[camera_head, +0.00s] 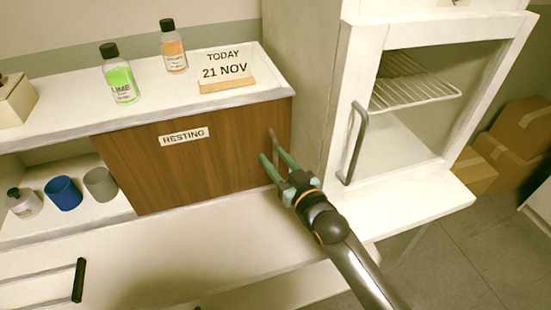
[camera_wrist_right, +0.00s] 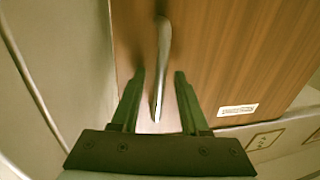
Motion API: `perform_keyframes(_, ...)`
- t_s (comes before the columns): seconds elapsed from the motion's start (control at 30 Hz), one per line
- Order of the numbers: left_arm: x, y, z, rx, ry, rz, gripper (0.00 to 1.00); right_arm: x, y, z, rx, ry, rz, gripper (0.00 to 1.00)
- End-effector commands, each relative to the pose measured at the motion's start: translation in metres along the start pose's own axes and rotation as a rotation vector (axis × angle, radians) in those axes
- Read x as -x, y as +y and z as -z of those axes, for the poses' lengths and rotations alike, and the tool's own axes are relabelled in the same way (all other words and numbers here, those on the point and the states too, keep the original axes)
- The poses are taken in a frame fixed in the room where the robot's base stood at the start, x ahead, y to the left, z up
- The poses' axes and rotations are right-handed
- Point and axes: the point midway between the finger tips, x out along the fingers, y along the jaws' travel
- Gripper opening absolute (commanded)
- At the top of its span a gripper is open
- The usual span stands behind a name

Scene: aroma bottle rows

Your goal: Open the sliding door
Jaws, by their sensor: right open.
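The sliding door (camera_head: 205,165) is a brown wood-grain panel with a white RESTING label (camera_head: 184,136), covering the right part of the shelf opening. Its slim metal handle (camera_head: 273,140) is upright near the door's right edge. My right gripper (camera_head: 272,156) is open at the handle's lower part. In the right wrist view the handle (camera_wrist_right: 163,55) stands between the two spread fingers (camera_wrist_right: 160,78), with a gap visible on each side. The wood door (camera_wrist_right: 225,60) fills the background there. My left gripper is not in view.
Left of the door, the open shelf holds a blue cup (camera_head: 63,193), a grey cup (camera_head: 100,184) and a small bottle (camera_head: 24,203). A green bottle (camera_head: 121,82), an orange bottle (camera_head: 173,48) and a date sign (camera_head: 226,70) stand on top. A white glass-fronted cabinet (camera_head: 400,110) is close on the right.

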Motion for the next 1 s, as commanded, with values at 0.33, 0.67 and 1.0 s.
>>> perform_keyframes(0.33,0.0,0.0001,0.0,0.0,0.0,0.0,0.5,-0.0001,0.0001,-0.0002,0.0,0.0,0.0,0.31)
perform_keyframes(0.67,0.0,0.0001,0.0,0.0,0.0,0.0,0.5,0.0001,0.0002,-0.0003,0.0,-0.001,0.0,0.0)
perform_keyframes(1.0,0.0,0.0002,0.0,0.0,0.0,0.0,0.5,0.0002,0.0002,-0.0005,0.0,-0.001,0.0,0.0)
